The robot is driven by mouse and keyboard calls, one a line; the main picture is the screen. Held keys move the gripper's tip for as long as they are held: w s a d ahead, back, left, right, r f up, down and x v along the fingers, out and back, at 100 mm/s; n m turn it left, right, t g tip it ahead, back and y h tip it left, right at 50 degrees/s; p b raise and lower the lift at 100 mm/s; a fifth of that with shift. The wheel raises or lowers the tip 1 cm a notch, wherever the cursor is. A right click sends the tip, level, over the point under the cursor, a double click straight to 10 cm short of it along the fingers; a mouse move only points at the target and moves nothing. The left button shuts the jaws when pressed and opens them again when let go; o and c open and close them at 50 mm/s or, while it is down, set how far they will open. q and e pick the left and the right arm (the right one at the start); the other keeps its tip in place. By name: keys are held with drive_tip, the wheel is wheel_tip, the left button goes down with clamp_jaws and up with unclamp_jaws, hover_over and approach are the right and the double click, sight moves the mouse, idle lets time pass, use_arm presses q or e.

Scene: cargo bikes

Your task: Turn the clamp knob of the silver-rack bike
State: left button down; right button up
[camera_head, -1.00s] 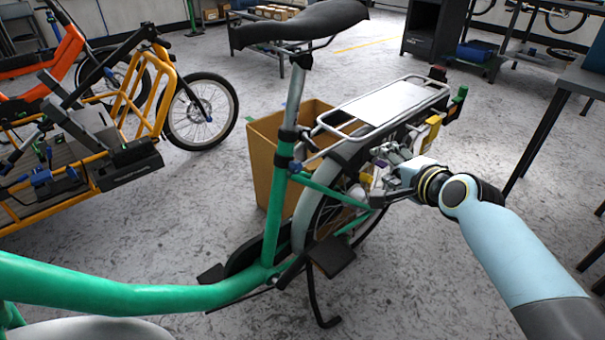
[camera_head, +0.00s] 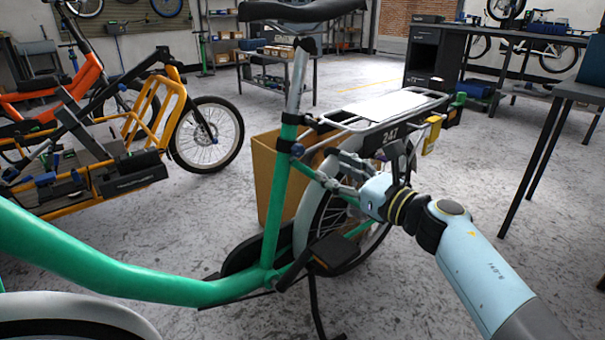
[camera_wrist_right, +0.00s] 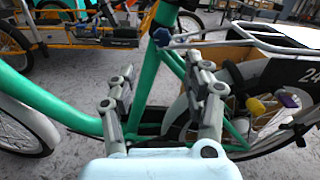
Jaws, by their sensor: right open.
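The silver-rack bike has a green frame (camera_head: 150,283) and a silver rear rack (camera_head: 385,108). My right gripper (camera_head: 337,170) is open and empty, right of the knob and a little lower, under the rack. In the wrist view its two fingers (camera_wrist_right: 160,72) are spread, with the green frame behind them. The gripper is apart from the knob. My left gripper is not in view.
A cardboard-coloured box (camera_head: 270,180) stands behind the bike. A black number plate (camera_head: 388,138) hangs under the rack, close to my right wrist. An orange cargo bike (camera_head: 130,180) stands at the left, and a dark table (camera_head: 575,92) at the right. Floor is free at lower right.

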sight(301, 151)
drive_tip(key=b+x, duration=0.3)
drive_tip(key=x, duration=0.7)
drive_tip(key=shift+w+f, duration=0.15)
drive_tip(key=shift+w+a, duration=0.25)
drive_tip(key=shift+w, duration=0.15)
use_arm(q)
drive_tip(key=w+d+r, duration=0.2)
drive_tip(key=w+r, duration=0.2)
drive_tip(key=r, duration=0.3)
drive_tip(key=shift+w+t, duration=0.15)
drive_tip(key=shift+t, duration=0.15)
